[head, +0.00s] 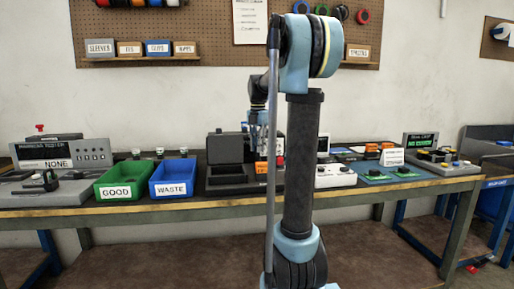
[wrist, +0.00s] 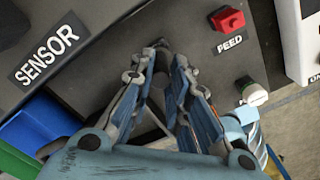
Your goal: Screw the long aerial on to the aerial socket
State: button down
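My gripper (wrist: 163,62) hangs over a dark grey unit (wrist: 110,40) marked SENSOR and FEED in the wrist view. Its blue-padded fingers lean towards each other, with a narrow gap at the tips. A small dark piece shows at the tips; I cannot tell what it is or whether it is held. In the head view my gripper (head: 262,132) points down in front of the dark open case area, partly hidden by my arm. I cannot make out the long aerial or the aerial socket in either view.
A red button (wrist: 228,19) and a pale knob (wrist: 252,92) are right of my fingers. A green GOOD bin (head: 118,193) and a blue WASTE bin (head: 172,191) stand left of the dark unit (head: 229,180). Testers fill both bench ends.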

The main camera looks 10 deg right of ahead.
jog(key=m, duration=1.5)
dwell(0.4)
